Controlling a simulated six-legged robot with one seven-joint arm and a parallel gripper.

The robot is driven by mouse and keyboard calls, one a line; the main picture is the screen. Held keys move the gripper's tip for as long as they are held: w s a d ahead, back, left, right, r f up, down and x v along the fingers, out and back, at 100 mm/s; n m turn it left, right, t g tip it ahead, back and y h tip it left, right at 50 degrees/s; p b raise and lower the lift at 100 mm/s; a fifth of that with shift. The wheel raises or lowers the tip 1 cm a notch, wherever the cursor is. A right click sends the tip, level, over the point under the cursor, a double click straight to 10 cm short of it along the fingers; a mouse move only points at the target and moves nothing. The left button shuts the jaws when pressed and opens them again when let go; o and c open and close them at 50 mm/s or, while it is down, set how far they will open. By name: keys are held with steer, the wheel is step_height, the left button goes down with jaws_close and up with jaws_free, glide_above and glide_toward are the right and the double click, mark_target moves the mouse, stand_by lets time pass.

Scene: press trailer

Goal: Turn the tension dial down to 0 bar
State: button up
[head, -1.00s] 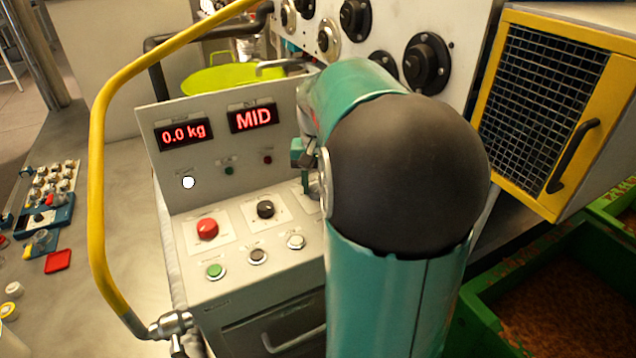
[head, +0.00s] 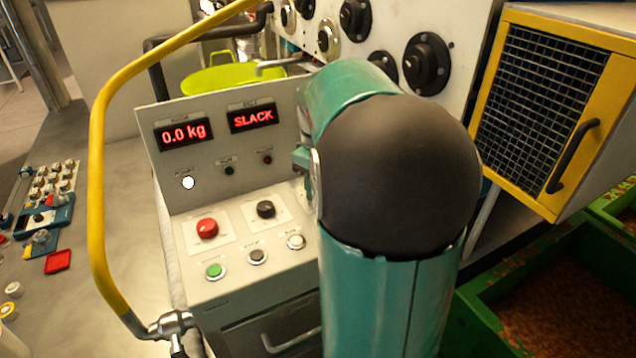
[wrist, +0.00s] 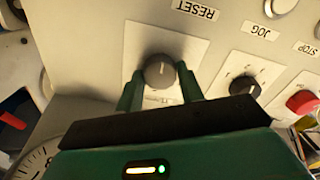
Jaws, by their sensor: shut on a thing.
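In the wrist view a grey round dial (wrist: 160,74) with a light pointer line sits on a white plate of the sloping panel. Its label is partly hidden and too small to read surely. My gripper (wrist: 160,86) has one finger on each side of the dial and is shut on it. In the head view my teal arm hides the dial and most of the gripper. The right-hand display (head: 253,117) on the upright panel reads SLACK in red.
A black knob (head: 266,209) and a red knob (head: 206,228) stand left of my arm, above several push buttons. A yellow rail (head: 98,160) curves along the panel's left side. A yellow-framed mesh door (head: 545,110) and green crates (head: 560,245) are on the right.

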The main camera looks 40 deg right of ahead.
steer(key=n, duration=0.5)
steer(key=shift+r+n, duration=0.1)
steer(key=shift+n, duration=0.3)
stand_by(0.4)
steer(key=o, duration=1)
step_height(320, 180, up, 14)
steer(key=shift+f, duration=0.1)
